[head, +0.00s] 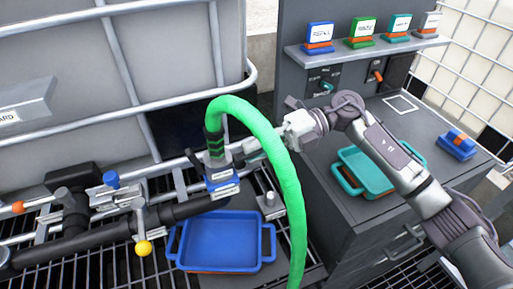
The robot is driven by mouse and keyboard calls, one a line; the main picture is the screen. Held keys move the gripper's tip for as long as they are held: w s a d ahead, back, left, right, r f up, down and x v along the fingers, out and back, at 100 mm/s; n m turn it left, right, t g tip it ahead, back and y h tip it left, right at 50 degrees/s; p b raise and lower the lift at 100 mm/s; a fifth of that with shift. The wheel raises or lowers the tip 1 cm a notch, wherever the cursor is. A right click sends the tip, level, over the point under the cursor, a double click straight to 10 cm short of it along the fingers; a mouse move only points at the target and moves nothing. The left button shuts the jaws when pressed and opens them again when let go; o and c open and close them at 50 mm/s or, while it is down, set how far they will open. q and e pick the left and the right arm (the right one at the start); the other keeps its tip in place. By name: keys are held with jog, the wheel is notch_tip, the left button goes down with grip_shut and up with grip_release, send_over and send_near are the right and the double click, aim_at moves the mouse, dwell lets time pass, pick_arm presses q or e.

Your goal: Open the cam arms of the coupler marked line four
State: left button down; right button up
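A green hose (281,165) arches down into a coupler (216,158) at mid-picture, which sits upright above a blue-and-white labelled block (222,180). The label is too small to read, so I cannot confirm it says line four. Light metal pieces stand at both sides of the coupler; I cannot tell whether its cam arms are open or shut. My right gripper (262,148) comes in from the right, close to the coupler's right side. The hose partly hides its fingers, so contact and opening are unclear. My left gripper is not in view.
A blue tray (220,241) lies below the coupler. Dark pipework with a yellow-knobbed valve (143,247) is at left. A caged tank (60,75) stands behind. At right, a grey cabinet (345,205) bears a teal tray (347,177) and a blue block (457,146).

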jog(key=v, duration=1.2)
